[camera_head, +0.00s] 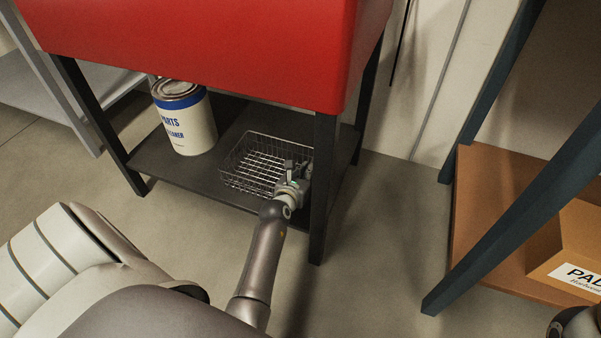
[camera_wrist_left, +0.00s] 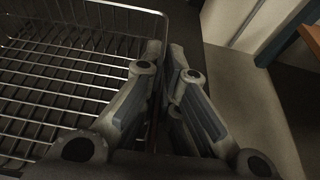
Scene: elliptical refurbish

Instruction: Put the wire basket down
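The wire basket (camera_head: 252,165) is a shallow silver mesh tray, level over the dark lower shelf (camera_head: 150,155) under the red tub. It looks to be at the shelf surface, but I cannot tell if its whole base touches. My left gripper (camera_head: 292,178) is at the basket's right side. In the left wrist view the basket (camera_wrist_left: 65,85) fills the left part. There the left gripper's fingers (camera_wrist_left: 166,58) are close together with the basket's side rim between them.
A white and blue parts cleaner can (camera_head: 187,125) stands on the shelf left of the basket. The red tub (camera_head: 200,45) hangs over the shelf. A black front leg (camera_head: 322,190) is just right of my left gripper. A cardboard box (camera_head: 570,250) sits on another shelf at right.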

